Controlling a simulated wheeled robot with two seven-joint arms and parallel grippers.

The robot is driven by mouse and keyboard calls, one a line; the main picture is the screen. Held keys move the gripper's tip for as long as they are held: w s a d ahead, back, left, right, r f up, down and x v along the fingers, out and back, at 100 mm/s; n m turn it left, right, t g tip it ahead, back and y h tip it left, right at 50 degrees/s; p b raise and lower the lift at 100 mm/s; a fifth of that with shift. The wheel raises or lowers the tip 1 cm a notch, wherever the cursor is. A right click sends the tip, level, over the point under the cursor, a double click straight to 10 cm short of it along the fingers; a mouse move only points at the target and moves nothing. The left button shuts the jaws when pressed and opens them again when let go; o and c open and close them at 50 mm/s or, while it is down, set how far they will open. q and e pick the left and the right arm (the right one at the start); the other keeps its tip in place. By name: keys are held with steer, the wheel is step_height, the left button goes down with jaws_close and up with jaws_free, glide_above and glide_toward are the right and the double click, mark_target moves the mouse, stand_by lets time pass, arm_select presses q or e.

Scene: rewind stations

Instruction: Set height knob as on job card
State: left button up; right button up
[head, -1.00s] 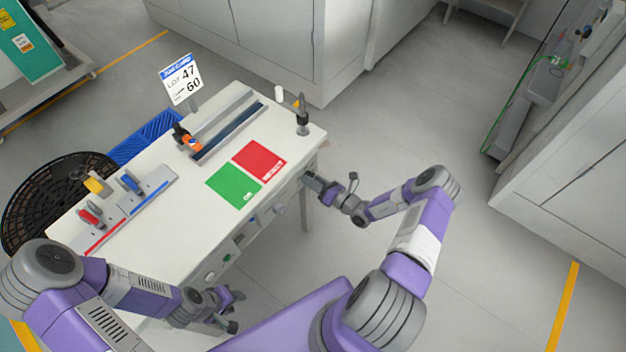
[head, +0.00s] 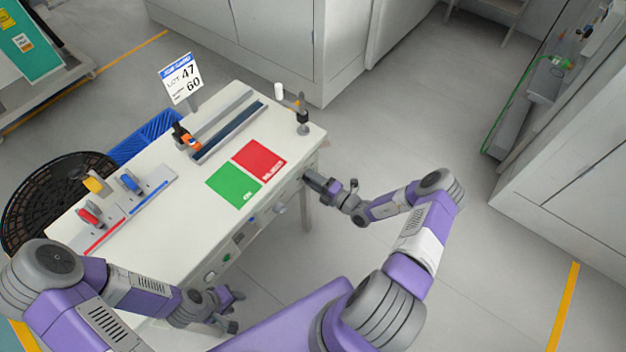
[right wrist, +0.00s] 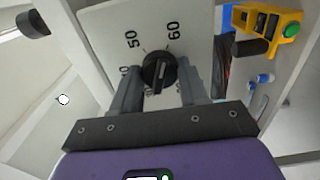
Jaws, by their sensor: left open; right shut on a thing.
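The job card (head: 181,79) stands on a post at the back of the table and reads LOT 47 and 60; the small print beside 60 is too small to read. The black height knob (right wrist: 157,70) sits on a pale dial plate (right wrist: 105,25) marked 50 and 60, with another number partly hidden by a finger. My right gripper (right wrist: 158,80) is shut on the knob, one finger on each side; in the head view it (head: 308,180) is at the table's right end. I cannot tell the knob's setting. My left gripper (head: 238,309) is open and empty beside the table front.
The table (head: 190,230) carries a green field (head: 234,187), a red field (head: 258,160), a rail (head: 230,131), and red (head: 90,217) and blue (head: 131,184) clamps. A yellow box with a green button (right wrist: 290,28) is near my right gripper.

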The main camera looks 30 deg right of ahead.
steer(key=shift+s+m, duration=0.1)
steer(key=shift+m, duration=0.6)
steer(key=o, duration=1.1)
steer(key=shift+c, duration=0.2)
steer(key=p+v, duration=0.1)
steer(key=v, duration=0.6)
steer(key=shift+s, duration=0.25)
